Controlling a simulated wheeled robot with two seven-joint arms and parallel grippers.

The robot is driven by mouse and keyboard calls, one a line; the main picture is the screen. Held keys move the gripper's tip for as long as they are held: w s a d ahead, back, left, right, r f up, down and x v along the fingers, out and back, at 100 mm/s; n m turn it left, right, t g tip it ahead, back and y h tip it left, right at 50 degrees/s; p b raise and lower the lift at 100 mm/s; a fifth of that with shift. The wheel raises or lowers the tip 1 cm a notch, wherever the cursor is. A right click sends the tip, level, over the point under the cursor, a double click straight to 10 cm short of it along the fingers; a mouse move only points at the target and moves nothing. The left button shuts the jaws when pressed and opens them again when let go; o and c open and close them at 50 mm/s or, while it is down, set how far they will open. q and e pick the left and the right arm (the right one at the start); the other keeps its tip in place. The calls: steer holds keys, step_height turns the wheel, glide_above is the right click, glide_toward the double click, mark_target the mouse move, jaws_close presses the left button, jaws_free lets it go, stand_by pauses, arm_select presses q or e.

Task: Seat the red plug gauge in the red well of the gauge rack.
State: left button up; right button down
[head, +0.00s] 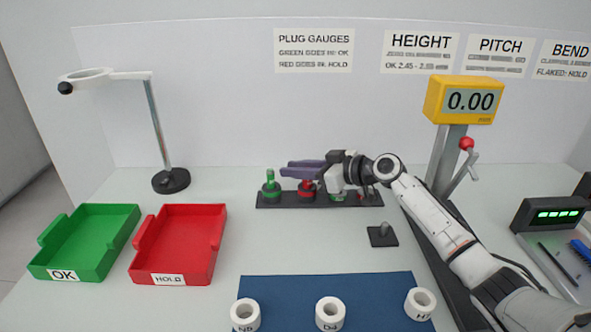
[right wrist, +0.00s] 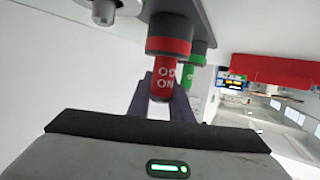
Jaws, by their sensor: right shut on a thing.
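The red plug gauge (head: 306,189) stands upright at the black gauge rack (head: 287,201) in the head view, over a dark ring. My right gripper (head: 285,168) reaches in from the right, its purple fingers shut on the gauge's upper handle and partly hiding it. In the right wrist view the red gauge (right wrist: 165,80) shows its lettered handle between the fingers, with its red collar close against a dark ring. Whether the collar fully touches the ring, I cannot tell. My left gripper is not in view.
A green plug gauge (head: 270,186) stands left of the red one on the rack. A yellow height gauge (head: 464,100) rises at the right. Green (head: 100,262) and red (head: 190,270) trays lie left. White rings (head: 330,312) lie on a blue mat (head: 285,288) in front.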

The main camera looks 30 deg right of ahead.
steer(key=c, duration=1.6)
jaws_free()
steer(key=shift+f, duration=0.1)
